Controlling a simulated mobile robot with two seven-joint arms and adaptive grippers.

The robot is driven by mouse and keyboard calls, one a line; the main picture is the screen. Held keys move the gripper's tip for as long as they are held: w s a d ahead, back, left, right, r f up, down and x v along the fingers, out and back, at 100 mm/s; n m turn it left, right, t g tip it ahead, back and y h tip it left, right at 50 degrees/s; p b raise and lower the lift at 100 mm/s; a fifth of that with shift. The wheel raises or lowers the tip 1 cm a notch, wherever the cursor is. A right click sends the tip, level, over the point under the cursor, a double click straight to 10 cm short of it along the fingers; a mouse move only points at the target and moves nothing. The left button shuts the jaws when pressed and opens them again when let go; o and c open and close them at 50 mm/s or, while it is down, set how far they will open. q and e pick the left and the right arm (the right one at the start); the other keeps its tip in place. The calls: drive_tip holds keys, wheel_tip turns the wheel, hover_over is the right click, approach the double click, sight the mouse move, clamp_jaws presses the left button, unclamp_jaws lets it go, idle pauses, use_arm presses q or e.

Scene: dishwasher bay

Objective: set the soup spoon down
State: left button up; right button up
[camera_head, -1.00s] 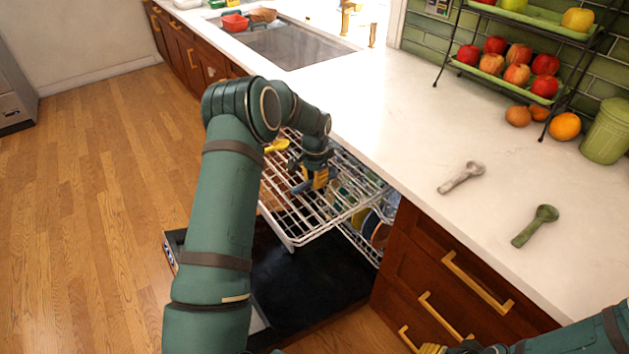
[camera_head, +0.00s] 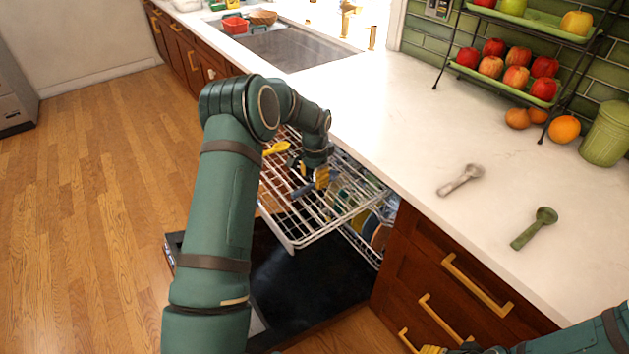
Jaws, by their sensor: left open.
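My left gripper (camera_head: 312,187) is open, low over the upper dishwasher rack (camera_head: 292,240). A small dark blue-grey piece (camera_head: 302,190) shows at its fingers; I cannot tell whether it is the soup spoon or part of the gripper. A yellow utensil (camera_head: 277,147) lies in the rack, left of the gripper. Two spoon-like utensils lie on the counter, a pale grey one (camera_head: 460,180) and a dark green one (camera_head: 534,228). My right gripper (camera_head: 440,349) is only partly in view at the bottom edge, and its jaws are unclear.
The dishwasher door (camera_head: 310,285) is open below the pulled-out rack. Dishes stand in the lower rack (camera_head: 375,232). The counter (camera_head: 400,120) has free room between the sink (camera_head: 290,47) and the utensils. A fruit stand (camera_head: 510,85) and a green canister (camera_head: 606,135) stand at the back right.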

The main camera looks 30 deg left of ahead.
use_arm(q)
wheel_tip(320, 180, up, 10)
drive_tip(key=p, duration=0.1)
drive_tip(key=shift+r+p, duration=0.15)
drive_tip(key=shift+p, duration=0.2)
idle(0.3)
